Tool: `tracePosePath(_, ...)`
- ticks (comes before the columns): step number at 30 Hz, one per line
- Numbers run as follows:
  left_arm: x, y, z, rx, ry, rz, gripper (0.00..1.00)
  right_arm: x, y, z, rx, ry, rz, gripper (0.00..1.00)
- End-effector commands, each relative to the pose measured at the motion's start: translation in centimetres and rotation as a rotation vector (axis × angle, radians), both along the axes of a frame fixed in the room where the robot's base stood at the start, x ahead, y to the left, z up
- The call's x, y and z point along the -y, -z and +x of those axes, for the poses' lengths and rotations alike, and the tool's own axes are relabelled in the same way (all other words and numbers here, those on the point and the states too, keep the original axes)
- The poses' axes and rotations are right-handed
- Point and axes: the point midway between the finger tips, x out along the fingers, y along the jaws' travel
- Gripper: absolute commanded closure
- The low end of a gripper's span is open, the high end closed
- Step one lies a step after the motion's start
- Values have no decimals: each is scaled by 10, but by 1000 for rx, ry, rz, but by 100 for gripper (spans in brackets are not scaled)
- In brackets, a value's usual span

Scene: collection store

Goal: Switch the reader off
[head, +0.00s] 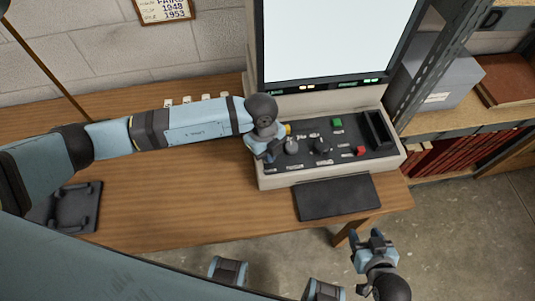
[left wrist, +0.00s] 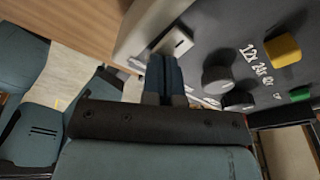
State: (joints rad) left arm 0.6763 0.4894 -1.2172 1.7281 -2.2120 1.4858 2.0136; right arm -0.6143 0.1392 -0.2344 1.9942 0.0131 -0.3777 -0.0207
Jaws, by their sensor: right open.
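The reader (head: 395,163) stands on the wooden table, its large screen (head: 335,40) bright white. Small green lights show below the screen. The dark control panel (head: 315,155) carries a yellow button (left wrist: 283,50), a green button (head: 337,122), a red button (head: 360,151) and black knobs (left wrist: 218,79). My left gripper (head: 265,152) is at the panel's left end, partly hiding it. In the left wrist view its fingers (left wrist: 165,70) are together, close to a pale switch plate (left wrist: 178,42); I cannot tell whether they touch. My right gripper (head: 370,243) is open and empty, off the table's front edge.
A black flat pad (head: 337,197) lies before the reader. A dark holder (head: 78,207) sits at the table's left. Small white tags (head: 205,98) lie behind my left arm. Metal shelving (head: 430,70) with a grey box (head: 435,80) stands at right. The middle table is clear.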

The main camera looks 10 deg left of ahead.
Motion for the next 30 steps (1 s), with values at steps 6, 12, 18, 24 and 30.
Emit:
tracePosePath(6,0,-7,-1,-4,1,2,100,0,-7,0,-1,0,0,47)
tracePosePath(12,0,-24,-1,-2,-1,2,100,0,-21,0,-2,0,-1,47)
tracePosePath(18,0,-41,-1,-2,-1,0,100,0,-33,-1,-1,-1,0,47)
tracePosePath(24,0,-57,-1,-2,-1,0,100,0,-46,0,-1,-1,0,47)
tracePosePath(30,0,-69,-1,-2,-1,2,100,0,-57,0,0,-1,1,47)
